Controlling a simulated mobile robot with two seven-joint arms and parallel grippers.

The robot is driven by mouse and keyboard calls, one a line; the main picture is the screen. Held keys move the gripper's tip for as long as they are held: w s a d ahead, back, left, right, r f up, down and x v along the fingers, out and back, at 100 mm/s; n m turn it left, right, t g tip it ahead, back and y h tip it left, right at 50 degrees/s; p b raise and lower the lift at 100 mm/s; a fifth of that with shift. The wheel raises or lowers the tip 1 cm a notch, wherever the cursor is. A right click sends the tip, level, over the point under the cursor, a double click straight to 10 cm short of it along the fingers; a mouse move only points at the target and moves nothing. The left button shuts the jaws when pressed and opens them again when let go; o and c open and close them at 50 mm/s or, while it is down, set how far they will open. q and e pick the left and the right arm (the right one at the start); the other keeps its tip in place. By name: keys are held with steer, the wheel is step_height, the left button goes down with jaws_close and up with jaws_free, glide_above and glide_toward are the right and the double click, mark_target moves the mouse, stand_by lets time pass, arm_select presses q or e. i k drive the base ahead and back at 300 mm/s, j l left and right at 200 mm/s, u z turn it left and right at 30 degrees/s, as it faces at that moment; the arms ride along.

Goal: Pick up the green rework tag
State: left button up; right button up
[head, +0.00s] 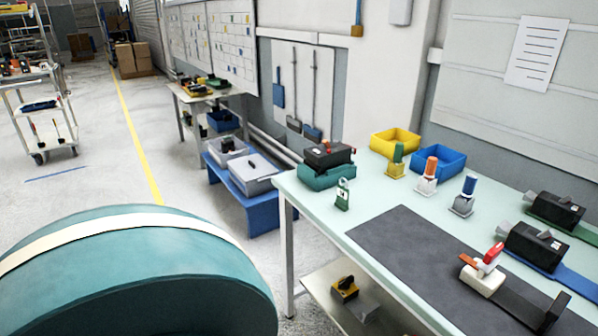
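A small green tag (342,195) with a pale label on its face stands upright near the left edge of the pale green workbench (368,208). It looks like the green rework tag, though its print is too small to read. Nothing touches it, and bare bench top surrounds it. Neither of my grippers shows in the head view, so I cannot see whether they are open or shut.
A black device in a teal tray (328,176) sits behind the tag. Stamp-like pieces with green (398,153), orange (431,166) and blue (469,186) tops stand to its right. A dark mat (410,250) lies in front. A large teal rounded form fills the lower left.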

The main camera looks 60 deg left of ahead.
mark_target(342, 197)
steer(key=u, duration=1.5)
steer(key=j+z, duration=0.2)
steer(key=z, duration=0.25)
steer(key=i+j+z, duration=0.1)
steer(key=j+z, duration=0.15)
steer(key=z, duration=0.2)
steer(key=j+z, duration=0.2)
steer(key=z, duration=0.3)
steer(key=k+j+z, duration=0.15)
steer(key=j, duration=0.2)
steer(key=j+z, duration=0.2)
steer(key=j, duration=0.15)
steer(key=k+j+z, duration=0.15)
steer(key=k+j, duration=0.15)
steer(key=j, duration=0.25)
steer(key=k+j+z, duration=0.1)
steer(key=j, duration=0.3)
steer(key=k+j+z, duration=0.1)
steer(key=j, duration=0.25)
steer(key=k, duration=0.1)
